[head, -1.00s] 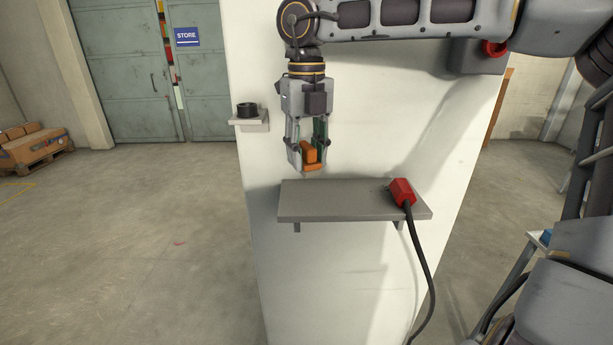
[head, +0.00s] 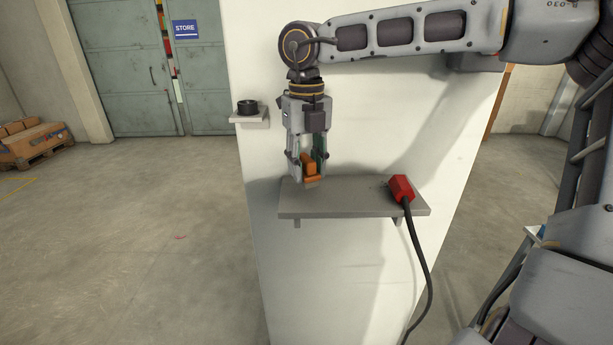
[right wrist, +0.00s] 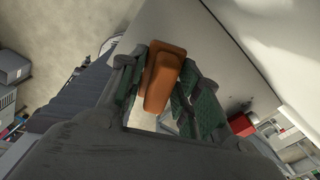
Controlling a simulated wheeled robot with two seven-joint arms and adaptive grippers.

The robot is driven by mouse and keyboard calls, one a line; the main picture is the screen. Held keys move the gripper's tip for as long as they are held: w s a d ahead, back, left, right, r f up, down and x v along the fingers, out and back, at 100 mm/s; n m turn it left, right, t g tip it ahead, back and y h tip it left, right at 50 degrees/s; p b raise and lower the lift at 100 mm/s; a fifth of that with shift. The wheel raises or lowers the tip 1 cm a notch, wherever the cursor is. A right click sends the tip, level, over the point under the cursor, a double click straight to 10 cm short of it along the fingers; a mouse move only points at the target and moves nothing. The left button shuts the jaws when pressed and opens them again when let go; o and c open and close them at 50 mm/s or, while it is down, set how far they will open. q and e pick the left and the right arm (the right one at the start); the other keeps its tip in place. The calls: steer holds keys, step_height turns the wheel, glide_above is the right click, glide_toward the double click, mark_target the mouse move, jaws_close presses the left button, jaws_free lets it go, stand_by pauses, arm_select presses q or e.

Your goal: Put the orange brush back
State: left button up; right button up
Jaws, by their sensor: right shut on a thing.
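The orange brush (head: 309,164) is held between the fingers of my right gripper (head: 308,172), which is shut on it and points down. The brush hangs just over the left part of a grey wall shelf (head: 350,198). I cannot tell from the head view whether its underside touches the shelf. In the right wrist view the brush (right wrist: 163,78) sits between the two green-padded fingers (right wrist: 165,92). My left gripper is not in view.
A red plug-like block (head: 401,188) with a dark cable lies on the shelf's right end. A small ledge (head: 252,121) with a black ring-shaped object (head: 247,108) is on the wall's left. The shelf's middle is clear.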

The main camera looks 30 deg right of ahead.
mark_target(306, 176)
steer(key=shift+f+p, duration=0.35)
steer(key=shift+f, duration=0.55)
steer(key=shift+w+d+f+p, duration=0.1)
steer(key=shift+w+f+p, duration=0.05)
steer(key=shift+f+p, duration=0.4)
steer(key=shift+f, duration=0.2)
steer(key=shift+f+b, duration=0.15)
steer(key=shift+b, duration=0.15)
steer(key=o, duration=1)
steer(key=shift+r, duration=0.25)
step_height(306, 176, up, 12)
steer(key=shift+f+b, duration=0.1)
steer(key=shift+b, duration=0.7)
